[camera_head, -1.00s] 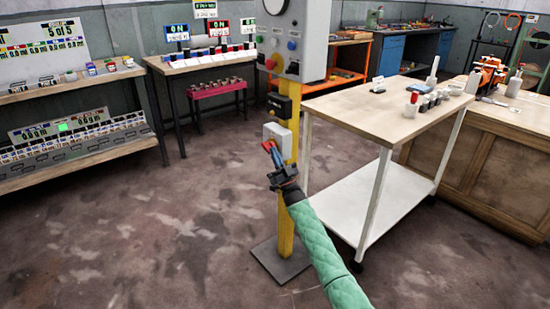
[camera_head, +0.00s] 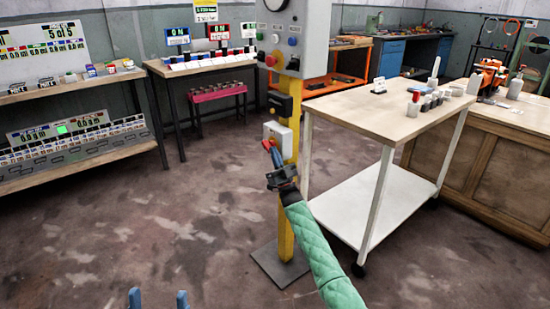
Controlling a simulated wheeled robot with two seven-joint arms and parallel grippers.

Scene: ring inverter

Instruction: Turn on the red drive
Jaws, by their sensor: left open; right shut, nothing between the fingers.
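A yellow post (camera_head: 286,230) carries a grey control panel (camera_head: 293,62) with coloured buttons, a dark box (camera_head: 279,103) and a pale box (camera_head: 283,131) below it. A small red part (camera_head: 266,144) shows at the pale box's lower front. My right gripper (camera_head: 274,153) is shut and empty, its blue fingertips at or just before that red part. I cannot tell whether they touch. My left gripper (camera_head: 158,299) is open and empty at the bottom edge, over the floor. A red-framed display (camera_head: 219,31) stands on the back bench.
A wheeled table (camera_head: 350,105) with small items stands right of the post, close to my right arm. The back bench (camera_head: 157,69) and left shelf unit (camera_head: 80,90) stand beyond. The floor at left is clear.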

